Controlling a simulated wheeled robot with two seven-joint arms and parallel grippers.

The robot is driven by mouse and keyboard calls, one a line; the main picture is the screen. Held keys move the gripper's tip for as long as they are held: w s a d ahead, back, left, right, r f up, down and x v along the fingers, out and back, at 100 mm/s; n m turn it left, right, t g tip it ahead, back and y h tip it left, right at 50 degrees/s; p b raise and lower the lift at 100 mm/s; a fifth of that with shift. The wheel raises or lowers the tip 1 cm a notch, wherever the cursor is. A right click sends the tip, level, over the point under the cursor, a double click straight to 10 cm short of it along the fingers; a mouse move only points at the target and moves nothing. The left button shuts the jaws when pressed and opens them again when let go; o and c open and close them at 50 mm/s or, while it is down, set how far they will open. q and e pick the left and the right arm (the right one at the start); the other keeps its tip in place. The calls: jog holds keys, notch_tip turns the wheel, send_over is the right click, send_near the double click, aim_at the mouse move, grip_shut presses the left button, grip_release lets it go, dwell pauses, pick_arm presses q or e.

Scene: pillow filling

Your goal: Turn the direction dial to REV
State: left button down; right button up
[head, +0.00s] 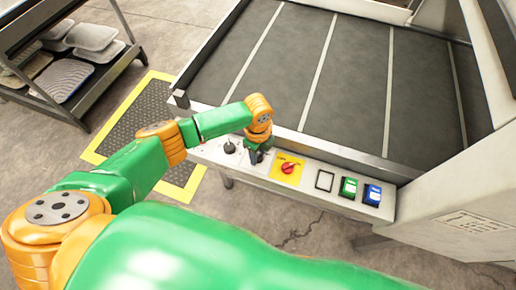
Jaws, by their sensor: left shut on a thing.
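The white control panel (209,155) runs along the front edge of the conveyor machine. My left gripper (255,158) points down at the panel, between a small black knob (229,147) and a yellow plate with a red rotary knob (288,168). It is shut on the direction dial, which is mostly hidden beneath the gripper. The dial's markings and its present setting cannot be read. My right gripper is not in view.
The dark conveyor bed (345,75) lies behind the panel.

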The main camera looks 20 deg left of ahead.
aim_at(258, 156)
pick_arm(q)
jog(key=n+p, duration=0.3)
jog(key=n, duration=0.2)
jog(key=shift+r+n, duration=0.15)
jog(key=shift+n, duration=0.15)
jog(key=n+p, duration=0.1)
jog(key=n, duration=0.4)
jog(key=shift+p, duration=0.4)
jog(key=shift+n, duration=0.3)
jog(key=shift+c, duration=2.2)
grip_release()
notch_tip(258, 156, up, 6)
jog(key=p, duration=0.2)
jog(key=shift+r+p, duration=0.15)
jog(key=shift+p, duration=0.15)
jog(key=shift+r, duration=0.3)
jog(key=shift+f, duration=0.1)
